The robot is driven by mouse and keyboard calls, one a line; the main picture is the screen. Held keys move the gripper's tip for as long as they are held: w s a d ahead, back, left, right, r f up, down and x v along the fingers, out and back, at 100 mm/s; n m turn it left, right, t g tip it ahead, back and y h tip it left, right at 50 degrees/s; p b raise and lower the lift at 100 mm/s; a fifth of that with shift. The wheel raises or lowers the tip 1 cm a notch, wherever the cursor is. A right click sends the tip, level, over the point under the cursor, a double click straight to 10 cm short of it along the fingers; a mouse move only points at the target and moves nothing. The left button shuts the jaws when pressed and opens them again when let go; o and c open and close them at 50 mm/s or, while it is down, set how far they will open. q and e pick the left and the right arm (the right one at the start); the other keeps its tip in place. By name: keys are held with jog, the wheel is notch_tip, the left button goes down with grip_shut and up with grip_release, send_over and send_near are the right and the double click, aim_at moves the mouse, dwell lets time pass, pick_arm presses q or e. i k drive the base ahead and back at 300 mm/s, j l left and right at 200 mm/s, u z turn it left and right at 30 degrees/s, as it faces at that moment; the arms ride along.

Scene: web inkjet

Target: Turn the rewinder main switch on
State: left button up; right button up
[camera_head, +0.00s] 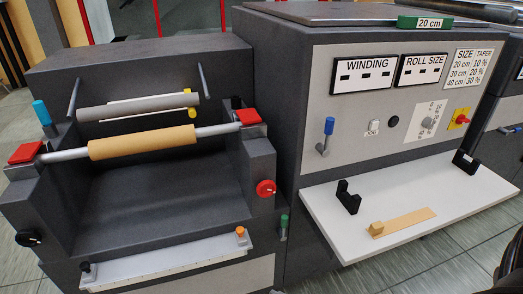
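A red rotary knob on a yellow plate (461,118), which looks like a main switch, is at the right of the grey control panel (345,108). Its handle appears to lie roughly sideways, but its on or off position is too small to read. The WINDING display (376,75) and ROLL SIZE display (422,69) on the panel show only short dashes. Neither of my grippers can be made out in the head view.
A white shelf (405,225) juts out below the panel, with black brackets (348,196) and a tan piece (402,222) on it. The panel also has a blue lever (328,128), a small white switch (374,128) and a dial (428,123). A roller machine (130,185) stands left.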

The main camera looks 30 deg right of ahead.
aim_at(462, 119)
jog(key=z, duration=2.35)
jog(key=u, duration=0.45)
jog(key=l+u, duration=0.2)
jog(key=u, duration=0.15)
jog(key=i+l+u, duration=0.1)
jog(key=u, duration=0.3)
jog(key=l+u, duration=0.6)
jog(key=l, duration=0.15)
jog(key=k+l+u, duration=0.1)
jog(key=l+u, duration=0.15)
jog(key=l, duration=0.55)
jog(key=k+l+u, duration=0.1)
jog(key=l, duration=0.25)
jog(key=k+l+u, duration=0.1)
jog(key=l, duration=0.3)
jog(key=k+l, duration=0.1)
jog(key=l, duration=0.25)
jog(key=k+l+u, duration=0.1)
jog(key=l, duration=0.25)
